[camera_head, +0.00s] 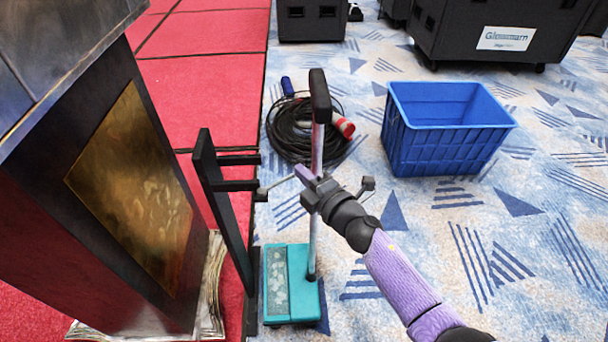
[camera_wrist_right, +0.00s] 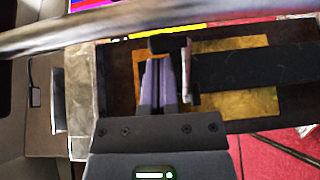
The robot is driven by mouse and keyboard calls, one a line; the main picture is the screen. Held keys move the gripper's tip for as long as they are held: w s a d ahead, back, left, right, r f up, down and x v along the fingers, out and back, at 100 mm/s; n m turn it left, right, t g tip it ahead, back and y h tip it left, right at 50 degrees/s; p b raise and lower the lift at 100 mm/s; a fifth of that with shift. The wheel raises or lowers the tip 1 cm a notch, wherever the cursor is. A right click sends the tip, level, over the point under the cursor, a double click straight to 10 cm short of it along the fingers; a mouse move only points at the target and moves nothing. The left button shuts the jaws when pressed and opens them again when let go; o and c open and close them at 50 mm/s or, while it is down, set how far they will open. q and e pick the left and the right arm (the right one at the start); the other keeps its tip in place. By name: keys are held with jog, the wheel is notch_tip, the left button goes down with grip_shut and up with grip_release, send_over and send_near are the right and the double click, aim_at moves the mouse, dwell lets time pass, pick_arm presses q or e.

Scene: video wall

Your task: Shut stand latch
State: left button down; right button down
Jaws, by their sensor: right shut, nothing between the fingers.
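The stand (camera_head: 225,215) is a black upright frame with two short arms reaching right, at the edge of the red floor. My right gripper (camera_head: 304,174) is shut and empty, just right of that rod. In the right wrist view its purple fingers (camera_wrist_right: 157,82) are together, beside a pale upright piece (camera_wrist_right: 187,80) and the stand's dark bar (camera_wrist_right: 250,66). Contact is unclear. My left gripper is not in view.
A teal-based device (camera_head: 290,283) with a tall pole and black handle stands close behind my right gripper. A coiled black cable (camera_head: 290,130) and blue crate (camera_head: 445,150) lie beyond. A dark lectern-like block (camera_head: 115,210) fills the left.

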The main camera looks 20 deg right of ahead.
jog(key=shift+w+n+y, duration=0.2)
jog(key=shift+n+y, duration=0.1)
jog(key=shift+y, duration=0.1)
jog(key=shift+w+a+n+g+y+b, duration=0.15)
jog(key=shift+w+n+g+y+b, duration=0.25)
jog(key=shift+w+n+y+b, duration=0.4)
jog(key=shift+w+a+n+g+y+b, duration=0.1)
jog(key=shift+w+n+g+y+b, duration=0.2)
jog(key=shift+w+y, duration=0.5)
jog(key=shift+w, duration=0.25)
jog(key=shift+s, duration=0.1)
